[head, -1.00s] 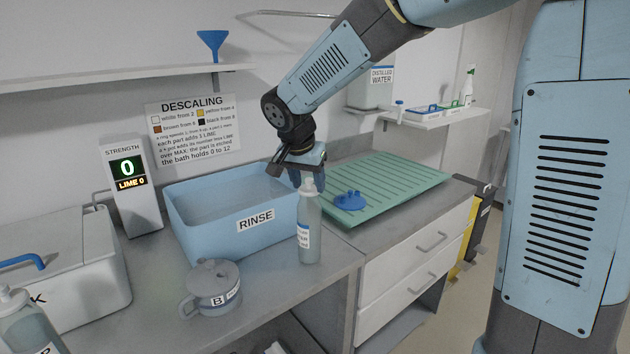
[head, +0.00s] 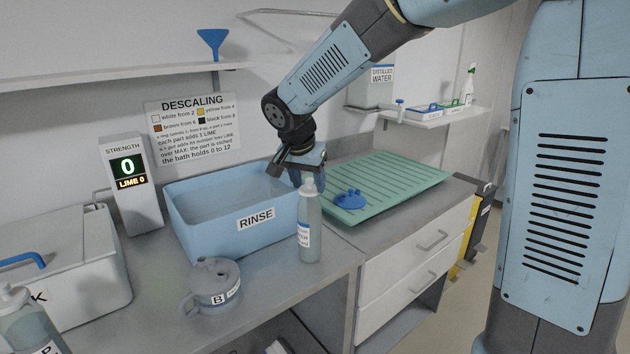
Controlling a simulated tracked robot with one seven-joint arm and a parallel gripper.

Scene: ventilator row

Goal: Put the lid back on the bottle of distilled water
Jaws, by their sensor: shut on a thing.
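The bottle of distilled water (head: 309,225) stands upright on the grey counter, in front of the right end of the rinse basin. It is a pale grey-blue bottle with a white label with blue bands, only partly readable. Its pale lid (head: 308,184) shows at the top of the bottle, at the fingers. My gripper (head: 308,174) points down there and is shut on the lid. Its fingers are partly hidden by the bottle top, and I cannot tell whether the lid is fully seated.
The blue rinse basin (head: 184,222) is left of the bottle. A green ribbed mat (head: 400,180) with a blue part (head: 349,199) lies to the right. A grey lidded jug (head: 214,280) stands in front. A wall container labelled distilled water (head: 372,88) is behind.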

